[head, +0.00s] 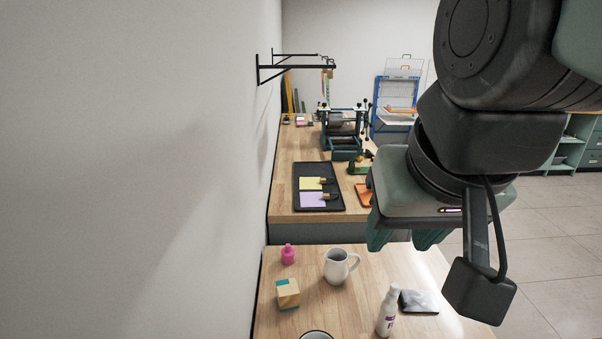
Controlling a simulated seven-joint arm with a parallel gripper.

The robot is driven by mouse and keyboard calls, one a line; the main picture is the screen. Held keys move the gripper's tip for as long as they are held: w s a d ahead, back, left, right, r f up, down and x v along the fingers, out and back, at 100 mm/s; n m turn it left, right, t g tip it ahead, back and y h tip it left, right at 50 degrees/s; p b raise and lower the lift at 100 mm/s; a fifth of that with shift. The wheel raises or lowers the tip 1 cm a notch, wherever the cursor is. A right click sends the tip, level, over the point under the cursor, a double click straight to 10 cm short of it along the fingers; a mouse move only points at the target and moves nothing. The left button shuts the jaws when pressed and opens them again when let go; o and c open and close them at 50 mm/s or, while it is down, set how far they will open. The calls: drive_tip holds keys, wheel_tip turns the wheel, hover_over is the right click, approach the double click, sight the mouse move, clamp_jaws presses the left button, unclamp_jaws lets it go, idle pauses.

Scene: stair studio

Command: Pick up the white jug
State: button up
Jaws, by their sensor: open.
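The white jug (338,267) stands upright on the near wooden table, its handle toward the right. My gripper (402,240) hangs above and to the right of the jug, its green fingers pointing down. The fingers are apart and nothing shows between them. The gripper is clear of the jug. The jug is fully in view, and part of the far workbench is hidden behind my arm.
On the near table (298,258) are a pink bottle (288,254), a wooden block (288,294), a white spray bottle (387,312), a dark pouch (418,301) and a cut-off round rim (316,336). A wall (140,170) bounds the left. A workbench (284,203) with a tray (309,206) stands behind.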

drive_tip(key=w+d+m+g, duration=0.15)
drive_tip(key=w+m, duration=0.35)
drive_tip(key=w, duration=0.9)
drive_tip(key=m+g, duration=0.4)
drive_tip(key=m, duration=0.7)
hover_over(356, 263)
drive_tip(key=f, duration=3)
drive_tip(key=shift+s, duration=0.2)
wheel_tip(356, 263, down, 11)
drive_tip(key=shift+w+f, duration=0.15)
drive_tip(key=shift+f, duration=0.05)
drive_tip(key=shift+a, duration=0.1)
clamp_jaws()
